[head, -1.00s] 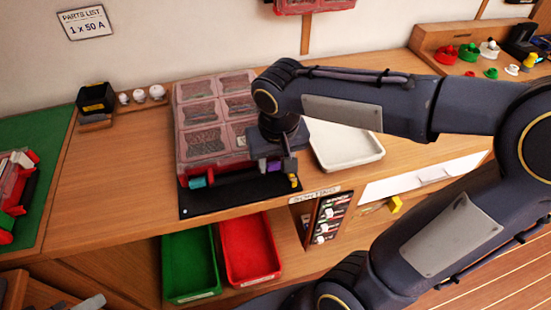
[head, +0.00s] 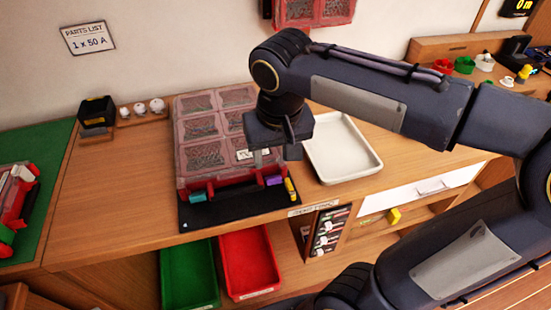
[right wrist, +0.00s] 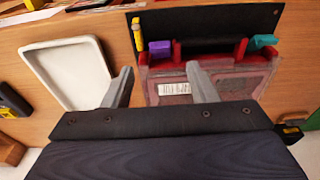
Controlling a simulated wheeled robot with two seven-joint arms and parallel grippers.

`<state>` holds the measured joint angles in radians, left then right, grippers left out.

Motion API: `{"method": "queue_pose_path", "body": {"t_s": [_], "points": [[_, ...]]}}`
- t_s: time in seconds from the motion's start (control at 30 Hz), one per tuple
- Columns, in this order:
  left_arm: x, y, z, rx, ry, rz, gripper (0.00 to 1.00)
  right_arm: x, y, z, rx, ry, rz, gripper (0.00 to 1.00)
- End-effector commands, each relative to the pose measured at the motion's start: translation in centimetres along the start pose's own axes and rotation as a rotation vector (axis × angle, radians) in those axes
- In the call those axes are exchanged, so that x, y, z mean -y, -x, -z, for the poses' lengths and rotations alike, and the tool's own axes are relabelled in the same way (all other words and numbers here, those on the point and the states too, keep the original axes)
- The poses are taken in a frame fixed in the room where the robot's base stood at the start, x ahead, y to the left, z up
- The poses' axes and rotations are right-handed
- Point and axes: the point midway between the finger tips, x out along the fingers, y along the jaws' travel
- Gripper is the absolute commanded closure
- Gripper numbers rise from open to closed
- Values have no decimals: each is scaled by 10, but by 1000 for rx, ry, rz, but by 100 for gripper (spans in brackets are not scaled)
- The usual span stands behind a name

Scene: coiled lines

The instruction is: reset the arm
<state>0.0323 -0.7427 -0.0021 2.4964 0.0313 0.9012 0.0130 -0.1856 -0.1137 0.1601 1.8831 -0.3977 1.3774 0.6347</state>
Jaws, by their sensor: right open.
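My right gripper (head: 275,157) is open and empty. It hangs above the right side of the red case (head: 181,150) with the clear compartment lid. In the right wrist view its two grey fingers (right wrist: 160,70) stand apart, with nothing between them. The case lies on a black mat (head: 225,213). A teal piece (head: 197,196), a purple piece (head: 274,181) and a yellow piece (head: 290,188) show along its front edge. They also show in the right wrist view, with the purple piece (right wrist: 160,50) beside the yellow one (right wrist: 137,35). My left gripper is not in view.
A white tray (head: 345,171) lies right of the case. Green (head: 188,275) and red (head: 250,262) bins sit below the bench's front edge. A black box (head: 97,112) stands at the back left. Bare bench top lies left of the case.

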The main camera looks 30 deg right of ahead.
Motion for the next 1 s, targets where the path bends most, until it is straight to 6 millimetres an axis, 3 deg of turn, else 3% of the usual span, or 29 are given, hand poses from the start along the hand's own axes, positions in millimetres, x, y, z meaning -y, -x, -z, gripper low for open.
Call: {"method": "queue_pose_path", "body": {"t_s": [0.57,0.8,1.0], "points": [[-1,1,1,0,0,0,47,-4,0,-6,-2,6,19,47],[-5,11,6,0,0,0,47,-24,-16,-66,-92,45,238,47],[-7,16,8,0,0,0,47,-22,-35,-103,-231,51,387,47]]}}
